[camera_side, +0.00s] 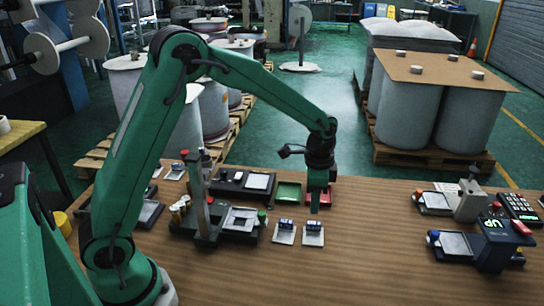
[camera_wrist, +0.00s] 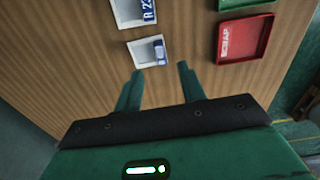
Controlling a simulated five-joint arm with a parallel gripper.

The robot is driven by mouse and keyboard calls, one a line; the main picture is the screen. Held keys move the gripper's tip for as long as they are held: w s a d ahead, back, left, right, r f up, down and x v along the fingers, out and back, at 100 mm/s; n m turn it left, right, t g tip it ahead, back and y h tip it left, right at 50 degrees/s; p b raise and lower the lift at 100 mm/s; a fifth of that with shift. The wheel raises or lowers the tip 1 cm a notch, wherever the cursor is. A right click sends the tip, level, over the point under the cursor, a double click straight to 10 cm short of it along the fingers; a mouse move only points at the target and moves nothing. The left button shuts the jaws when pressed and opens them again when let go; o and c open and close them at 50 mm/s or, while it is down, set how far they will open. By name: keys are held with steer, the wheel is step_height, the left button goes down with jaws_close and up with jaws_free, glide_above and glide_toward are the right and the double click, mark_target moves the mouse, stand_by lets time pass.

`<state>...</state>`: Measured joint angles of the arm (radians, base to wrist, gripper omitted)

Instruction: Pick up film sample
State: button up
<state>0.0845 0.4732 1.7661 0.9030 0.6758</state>
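Two small white film samples lie side by side on the wooden table, a left one (camera_side: 284,236) and a right one (camera_side: 313,239), each with a dark blue-and-white piece at its far edge. In the wrist view one white sample (camera_wrist: 144,52) lies just beyond my fingertips, slightly left of the gap. The other (camera_wrist: 128,14) is cut off by the top edge and shows part of a blue "R 23" label. My gripper (camera_side: 315,208) points down above the table near the right sample. In the wrist view my gripper (camera_wrist: 160,68) has its fingers apart, with bare table between them.
A red tray marked SCRAP (camera_wrist: 244,50) is close to the right of my gripper, with a green tray (camera_side: 289,193) beside it. A dark device with a post (camera_side: 207,215) stands left of the samples. Other stations (camera_side: 490,245) stand at right. The front middle table is clear.

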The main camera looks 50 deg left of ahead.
mark_target(312, 223)
steer(key=shift+f, duration=1.25)
steer(key=shift+f, duration=2.65)
jaws_close()
